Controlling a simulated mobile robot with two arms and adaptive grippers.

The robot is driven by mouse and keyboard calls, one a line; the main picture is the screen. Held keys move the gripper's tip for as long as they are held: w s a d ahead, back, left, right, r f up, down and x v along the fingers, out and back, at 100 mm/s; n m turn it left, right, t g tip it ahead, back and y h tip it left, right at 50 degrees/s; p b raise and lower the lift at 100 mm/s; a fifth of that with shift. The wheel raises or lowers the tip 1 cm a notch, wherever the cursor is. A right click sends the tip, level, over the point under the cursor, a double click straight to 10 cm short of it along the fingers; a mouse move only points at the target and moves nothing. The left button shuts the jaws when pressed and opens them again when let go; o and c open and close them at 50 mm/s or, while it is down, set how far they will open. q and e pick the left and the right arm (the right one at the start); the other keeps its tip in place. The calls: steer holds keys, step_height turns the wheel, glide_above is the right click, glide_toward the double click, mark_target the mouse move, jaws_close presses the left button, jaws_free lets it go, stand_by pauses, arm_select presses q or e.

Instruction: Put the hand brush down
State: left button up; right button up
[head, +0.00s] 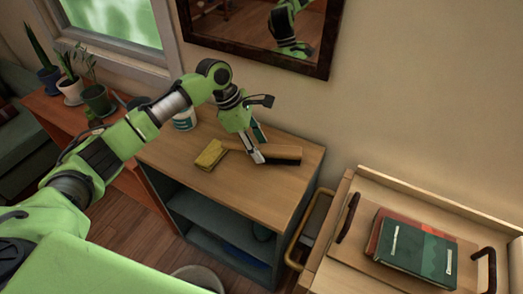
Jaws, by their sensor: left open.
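The hand brush (283,153), with a tan wooden top and a darker side, lies on the wooden top of a low cabinet (200,180). It appears to rest on the surface. Its left part, running toward a yellow sponge-like block (210,154), is partly hidden by my left gripper. My right gripper is not in view.
A white-and-teal container (184,120) stands behind my left arm. Potted plants (96,98) stand on a reddish table at left. A framed mirror (262,35) hangs above. A cart (345,262) at right holds a tray with books (420,248). The cabinet's front top is clear.

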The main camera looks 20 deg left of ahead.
arm_select(q)
steer(key=v, duration=0.9)
steer(key=shift+s+a+r, duration=0.1)
steer(key=shift+r, duration=0.2)
